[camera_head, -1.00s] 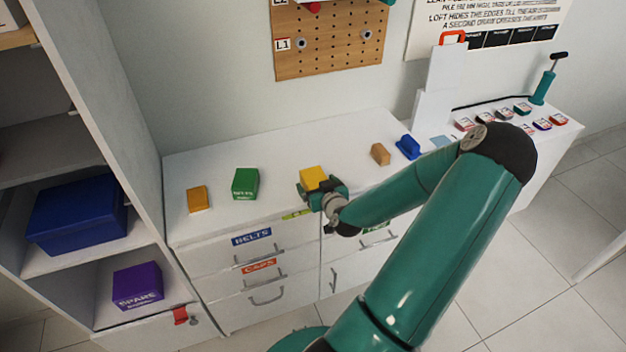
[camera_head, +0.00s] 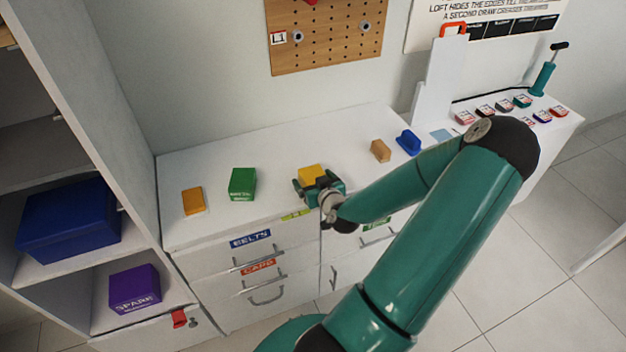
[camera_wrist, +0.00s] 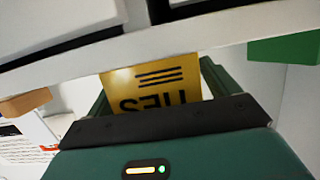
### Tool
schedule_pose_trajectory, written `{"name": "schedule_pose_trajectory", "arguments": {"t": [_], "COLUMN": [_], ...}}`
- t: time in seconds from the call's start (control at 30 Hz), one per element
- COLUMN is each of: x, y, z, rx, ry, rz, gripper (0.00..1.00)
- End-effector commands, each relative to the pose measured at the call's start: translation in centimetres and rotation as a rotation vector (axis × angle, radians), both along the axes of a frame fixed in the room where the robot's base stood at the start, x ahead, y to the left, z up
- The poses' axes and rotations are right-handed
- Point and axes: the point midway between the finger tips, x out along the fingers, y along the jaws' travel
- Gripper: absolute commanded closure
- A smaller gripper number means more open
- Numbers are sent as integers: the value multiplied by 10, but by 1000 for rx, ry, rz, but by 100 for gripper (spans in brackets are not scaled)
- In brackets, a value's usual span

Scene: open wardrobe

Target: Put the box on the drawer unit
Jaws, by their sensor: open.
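A yellow box (camera_head: 312,174) sits on the white top of the drawer unit (camera_head: 290,150), near its front edge. My gripper (camera_head: 318,187) is open, with one finger on either side of the yellow box. In the wrist view the yellow box (camera_wrist: 158,84) shows between the fingers of my gripper (camera_wrist: 155,90), its dark "TIES" label upside down. I cannot tell whether either finger touches it. A green box (camera_head: 242,184) and an orange box (camera_head: 194,201) stand to the left on the same top.
A wooden block (camera_head: 380,151) and a blue object (camera_head: 408,142) stand to the right on the top. The open wardrobe at left holds a blue box (camera_head: 68,222) and a purple box (camera_head: 135,289). A pegboard (camera_head: 327,45) hangs behind.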

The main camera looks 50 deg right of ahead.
Motion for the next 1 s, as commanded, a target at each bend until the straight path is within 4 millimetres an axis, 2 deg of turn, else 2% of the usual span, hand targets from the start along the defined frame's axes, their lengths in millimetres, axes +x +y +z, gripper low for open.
{"name": "schedule_pose_trajectory", "arguments": {"t": [0.1, 0.13, 0.4, 1.0], "x": [-1, -1, -1, 8], "y": [0, 0, 0, -4], "z": [0, 0, 0, 6], "rx": [0, 0, 0, -1], "ry": [0, 0, 0, 1], "rz": [-1, -1, -1, 2], "gripper": [13, 17, 67, 67]}}
